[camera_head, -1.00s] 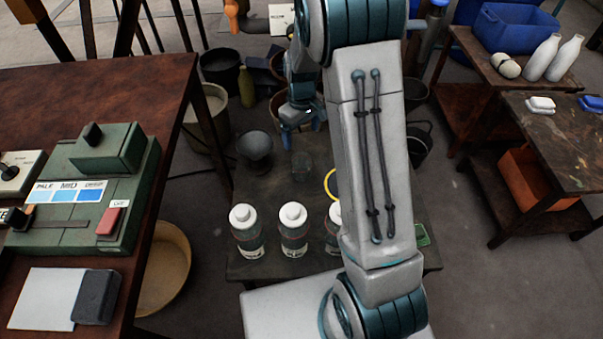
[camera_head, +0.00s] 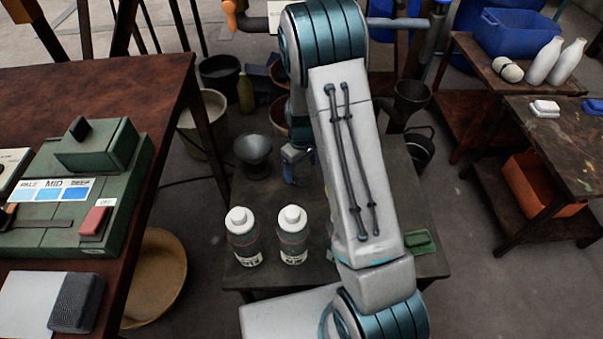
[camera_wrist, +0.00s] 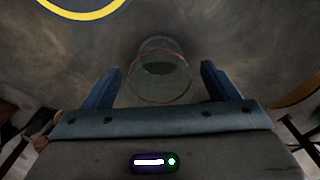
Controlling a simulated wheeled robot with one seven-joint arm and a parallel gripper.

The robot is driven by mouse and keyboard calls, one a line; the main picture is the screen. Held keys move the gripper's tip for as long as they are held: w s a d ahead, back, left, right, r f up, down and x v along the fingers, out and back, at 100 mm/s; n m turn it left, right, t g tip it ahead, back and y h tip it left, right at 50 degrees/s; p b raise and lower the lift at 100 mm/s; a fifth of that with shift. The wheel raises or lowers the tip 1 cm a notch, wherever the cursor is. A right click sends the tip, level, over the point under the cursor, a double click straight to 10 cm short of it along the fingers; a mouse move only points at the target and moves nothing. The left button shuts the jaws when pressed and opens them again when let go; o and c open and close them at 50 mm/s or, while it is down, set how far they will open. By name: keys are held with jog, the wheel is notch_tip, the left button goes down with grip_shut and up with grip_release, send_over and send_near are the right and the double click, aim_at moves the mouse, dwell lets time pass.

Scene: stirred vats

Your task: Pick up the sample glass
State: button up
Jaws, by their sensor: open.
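The sample glass (camera_wrist: 160,70) is a clear tumbler with a thin reddish line around it, standing on the dark table (camera_head: 235,205). In the wrist view it shows between and just beyond the tips of my gripper (camera_wrist: 160,82). The two blue fingers are apart, one on each side, with nothing held. In the head view my arm hides the glass, and only part of my gripper (camera_head: 294,168) shows near the table's middle.
Two white-capped bottles (camera_head: 242,238) (camera_head: 292,236) stand at the table's near left. A grey bowl-shaped cup (camera_head: 253,150) stands at its far left. A yellow ring (camera_wrist: 85,8) lies beyond the glass. A green block (camera_head: 420,242) lies at the near right. A workbench (camera_head: 150,85) stands left.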

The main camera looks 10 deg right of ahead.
jog(key=shift+f, duration=0.7)
jog(key=shift+r, duration=0.1)
jog(key=c, duration=1.2)
jog(key=shift+c, duration=0.3)
jog(key=shift+r, duration=0.1)
